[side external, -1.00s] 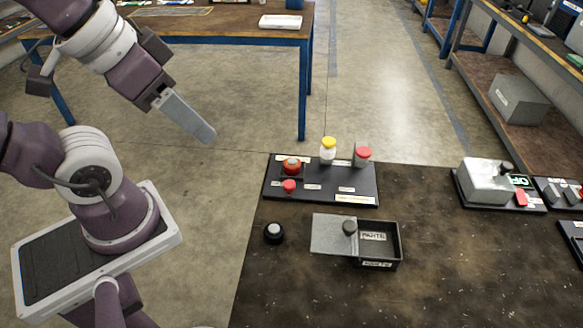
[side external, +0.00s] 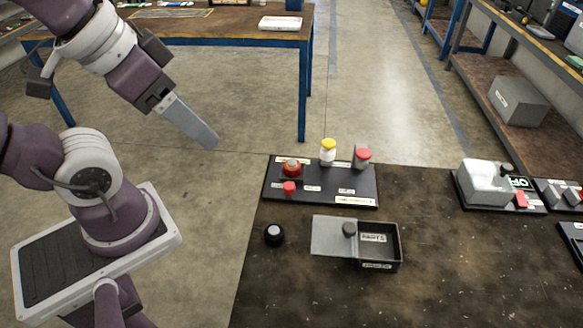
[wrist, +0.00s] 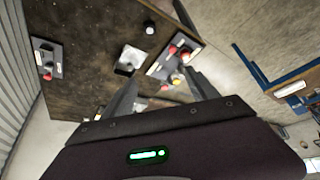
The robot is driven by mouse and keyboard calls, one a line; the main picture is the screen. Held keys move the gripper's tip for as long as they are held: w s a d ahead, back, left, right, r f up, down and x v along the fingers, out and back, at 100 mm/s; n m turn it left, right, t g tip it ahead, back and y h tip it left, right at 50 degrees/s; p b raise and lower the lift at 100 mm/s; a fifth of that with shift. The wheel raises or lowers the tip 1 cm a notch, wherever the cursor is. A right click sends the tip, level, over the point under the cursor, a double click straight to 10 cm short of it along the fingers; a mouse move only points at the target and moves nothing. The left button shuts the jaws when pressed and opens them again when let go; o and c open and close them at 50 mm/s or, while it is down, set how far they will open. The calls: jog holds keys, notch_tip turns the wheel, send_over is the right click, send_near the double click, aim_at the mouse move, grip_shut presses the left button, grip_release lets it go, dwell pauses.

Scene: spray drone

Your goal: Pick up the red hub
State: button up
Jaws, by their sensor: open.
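A black board (side external: 320,197) lies at the back left corner of the dark table and carries several red parts. A red round part (side external: 291,166) sits at its back left, and a small red knob (side external: 289,187) is in front of it. A red-topped grey part (side external: 363,155) stands at the back right. I cannot tell for sure which is the red hub. My gripper (side external: 208,140) is open and empty, up and left of the board, apart from everything. In the wrist view my gripper (wrist: 164,80) shows spread fingers, with the red parts (wrist: 172,50) beyond them.
A yellow-capped white jar (side external: 328,152) stands on the board. A parts box (side external: 392,252) with a grey lid or plate (side external: 330,235) is in front, a black knob (side external: 274,235) to its left. A grey device (side external: 487,181) stands at right. The table's front middle is clear.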

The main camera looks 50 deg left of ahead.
jog(key=m+g+y, duration=0.2)
jog(key=m+y, duration=0.9)
jog(key=m, duration=0.6)
send_near(292, 164)
jog(key=s+a+r, duration=0.3)
jog(key=s+r, duration=0.3)
jog(key=w+f+m+t, duration=0.1)
jog(key=f+m, duration=0.1)
jog(key=w+f+m+t, duration=0.1)
jog(key=f+m, duration=0.2)
jog(key=w+d+f+m+t, duration=0.1)
jog(key=f+m, duration=0.1)
jog(key=f, duration=0.1)
jog(key=shift+w+d+f+t+y, duration=0.1)
jog(key=shift+w+f+t+y, duration=0.1)
jog(key=shift+w+t+y, duration=0.15)
jog(key=x, duration=0.6)
jog(key=shift+w+f, duration=0.15)
jog(key=shift+w, duration=0.45)
grip_shut()
